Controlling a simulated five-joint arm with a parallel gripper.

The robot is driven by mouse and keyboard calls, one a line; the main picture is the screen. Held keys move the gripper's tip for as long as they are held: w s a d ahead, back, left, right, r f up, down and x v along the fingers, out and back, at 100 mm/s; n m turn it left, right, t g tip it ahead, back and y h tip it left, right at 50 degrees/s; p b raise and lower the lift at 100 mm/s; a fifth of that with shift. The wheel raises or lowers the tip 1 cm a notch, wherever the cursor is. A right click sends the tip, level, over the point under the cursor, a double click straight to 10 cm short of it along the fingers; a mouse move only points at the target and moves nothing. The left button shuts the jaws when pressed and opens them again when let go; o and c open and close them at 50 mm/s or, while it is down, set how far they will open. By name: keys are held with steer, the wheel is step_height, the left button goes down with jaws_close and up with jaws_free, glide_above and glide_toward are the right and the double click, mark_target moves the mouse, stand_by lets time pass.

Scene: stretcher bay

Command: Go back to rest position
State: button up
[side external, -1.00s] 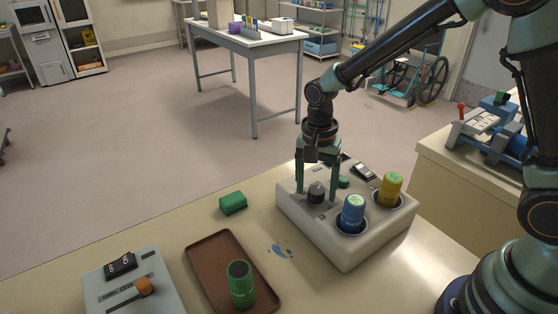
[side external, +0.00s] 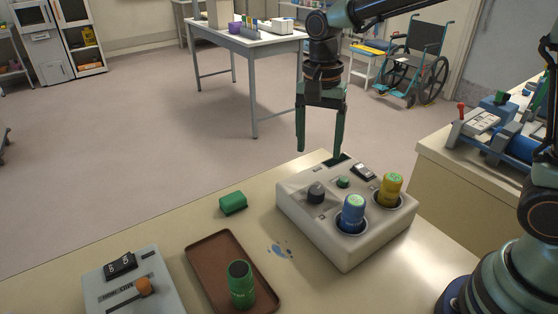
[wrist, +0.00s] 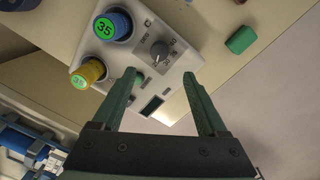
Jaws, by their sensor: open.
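My gripper (side external: 319,150) hangs with its fingers pointing down, above the back edge of the beige control box (side external: 350,245). Its two green fingers are apart with nothing between them, as the wrist view also shows (wrist: 162,88). The box carries a dark round knob (side external: 316,192), a small green button (side external: 343,182) and a black rocker switch (side external: 363,172). A blue cylinder (side external: 352,214) and a yellow cylinder (side external: 390,190) stand upright in its two round wells. My gripper touches none of these.
A brown tray (side external: 205,255) holds an upright green cylinder (side external: 241,285). A green block (side external: 233,204) lies near the table's back edge. A grey switch box (side external: 130,290) stands at the front left. Air around my gripper is clear.

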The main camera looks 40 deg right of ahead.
steer(key=shift+r, duration=0.5)
steer(key=s+d+r+n+t, duration=0.4)
steer(key=s+d+n+t, duration=0.2)
steer(key=s+d+n, duration=0.2)
steer(key=s+n, duration=0.2)
steer(key=n, duration=0.1)
steer(key=shift+s+r, duration=0.3)
